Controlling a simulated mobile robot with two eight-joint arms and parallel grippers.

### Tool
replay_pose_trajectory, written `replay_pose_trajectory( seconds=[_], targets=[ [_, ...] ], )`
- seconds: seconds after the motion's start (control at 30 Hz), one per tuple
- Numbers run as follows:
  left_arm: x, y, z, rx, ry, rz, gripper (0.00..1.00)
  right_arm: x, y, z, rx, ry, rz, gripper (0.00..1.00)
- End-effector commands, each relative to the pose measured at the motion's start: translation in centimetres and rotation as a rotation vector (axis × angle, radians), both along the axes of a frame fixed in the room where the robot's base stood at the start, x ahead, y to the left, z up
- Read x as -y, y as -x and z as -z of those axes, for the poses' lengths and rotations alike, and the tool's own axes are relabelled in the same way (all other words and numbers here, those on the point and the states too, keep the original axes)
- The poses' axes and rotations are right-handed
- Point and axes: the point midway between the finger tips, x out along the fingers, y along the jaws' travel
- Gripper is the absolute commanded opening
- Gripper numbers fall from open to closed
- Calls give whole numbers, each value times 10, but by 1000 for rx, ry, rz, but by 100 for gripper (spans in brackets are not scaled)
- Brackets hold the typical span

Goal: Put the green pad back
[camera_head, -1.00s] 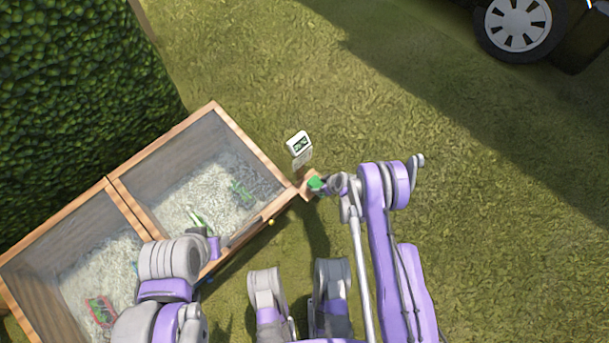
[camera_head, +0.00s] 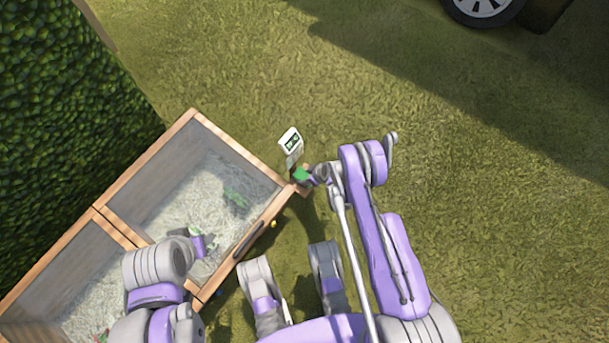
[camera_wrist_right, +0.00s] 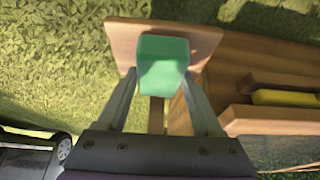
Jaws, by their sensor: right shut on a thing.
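The green pad (camera_head: 301,175) is held by my right gripper (camera_head: 309,178) at the outer corner of the wooden crate. In the right wrist view the green pad (camera_wrist_right: 162,66) sits between the two fingers of the gripper (camera_wrist_right: 161,82), which are shut on it. Behind it is a small flat wooden board (camera_wrist_right: 122,42) on a post. The pad overlaps this board; I cannot tell whether they touch. My left gripper (camera_head: 198,245) is over the crate, with its fingers too small and hidden to read.
The wooden crate (camera_head: 232,146) has two compartments with pale bedding and green items. A white sign (camera_head: 291,141) stands beyond its corner. A yellow item (camera_wrist_right: 285,98) lies at a wooden ledge. A hedge (camera_head: 70,85) is at left, a vehicle wheel (camera_head: 485,8) at top right. Open grass lies right.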

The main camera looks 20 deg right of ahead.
Motion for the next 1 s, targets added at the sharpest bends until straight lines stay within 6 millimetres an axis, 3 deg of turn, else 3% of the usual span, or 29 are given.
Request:
replay_pose_trajectory(
  seconds=[0.2,0.23,0.4,0.77,1.0],
  targets=[
    [0,0,0,0,0,0,50,0,0,3,0,0,1,23],
    [0,0,0,0,0,0,50,0,0,3,0,0,1,69],
    [0,0,0,0,0,0,50,0,0,3,0,0,1,97],
    [0,0,0,0,0,0,50,0,0,-2,0,0,1,97],
    [0,2,-9,-1,0,0,50,14,17,-40,-1,0,3,97]
  ],
)
